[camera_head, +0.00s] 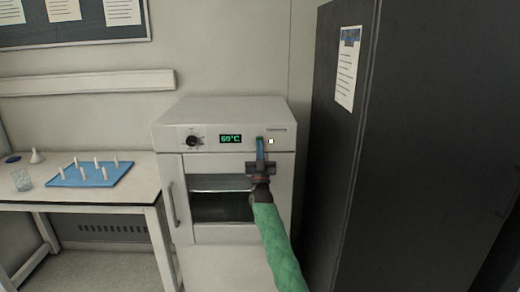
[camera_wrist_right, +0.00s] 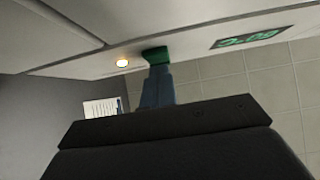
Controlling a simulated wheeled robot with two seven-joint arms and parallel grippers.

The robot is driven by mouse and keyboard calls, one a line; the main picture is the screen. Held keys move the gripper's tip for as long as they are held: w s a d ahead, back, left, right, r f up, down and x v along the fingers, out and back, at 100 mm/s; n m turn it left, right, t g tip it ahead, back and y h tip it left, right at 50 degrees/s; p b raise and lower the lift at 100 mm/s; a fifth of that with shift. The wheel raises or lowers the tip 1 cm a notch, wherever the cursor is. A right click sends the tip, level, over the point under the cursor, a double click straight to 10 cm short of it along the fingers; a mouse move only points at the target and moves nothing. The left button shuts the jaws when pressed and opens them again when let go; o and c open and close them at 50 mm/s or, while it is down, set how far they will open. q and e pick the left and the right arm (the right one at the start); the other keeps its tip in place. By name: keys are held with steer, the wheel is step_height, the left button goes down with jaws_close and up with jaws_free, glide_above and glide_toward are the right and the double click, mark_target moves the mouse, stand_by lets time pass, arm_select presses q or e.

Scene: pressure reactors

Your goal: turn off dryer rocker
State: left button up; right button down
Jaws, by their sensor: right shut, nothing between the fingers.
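The dryer (camera_head: 222,165) is a white cabinet with a glass window, a knob (camera_head: 194,141) and a green display (camera_head: 231,139) reading 60°C. In the right wrist view, a green rocker (camera_wrist_right: 155,54) sits on the panel between a lit lamp (camera_wrist_right: 122,63) and the display (camera_wrist_right: 250,38). My right gripper (camera_head: 261,145) is shut and empty, with its blue fingertips (camera_wrist_right: 157,72) right at the rocker. They look touching or nearly so. In the head view, the fingers mostly hide the rocker. My left gripper is out of view.
A white bench (camera_head: 128,191) at the left carries a blue tray (camera_head: 88,180) with several white pegs and a glass beaker (camera_head: 21,179). A tall dark cabinet (camera_head: 400,150) stands close on the right. The dryer's top is clear.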

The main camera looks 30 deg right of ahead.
steer(key=shift+r, duration=0.2)
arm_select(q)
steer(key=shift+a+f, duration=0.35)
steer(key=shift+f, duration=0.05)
arm_select(e)
steer(key=shift+f, duration=0.1)
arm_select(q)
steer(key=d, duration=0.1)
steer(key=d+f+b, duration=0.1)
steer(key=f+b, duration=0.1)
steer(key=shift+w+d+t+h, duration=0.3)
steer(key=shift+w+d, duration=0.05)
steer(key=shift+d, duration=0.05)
arm_select(e)
steer(key=v, duration=0.7)
steer(key=shift+s+a+f, duration=0.15)
steer(key=shift+s+f, duration=0.05)
steer(key=shift+s, duration=0.05)
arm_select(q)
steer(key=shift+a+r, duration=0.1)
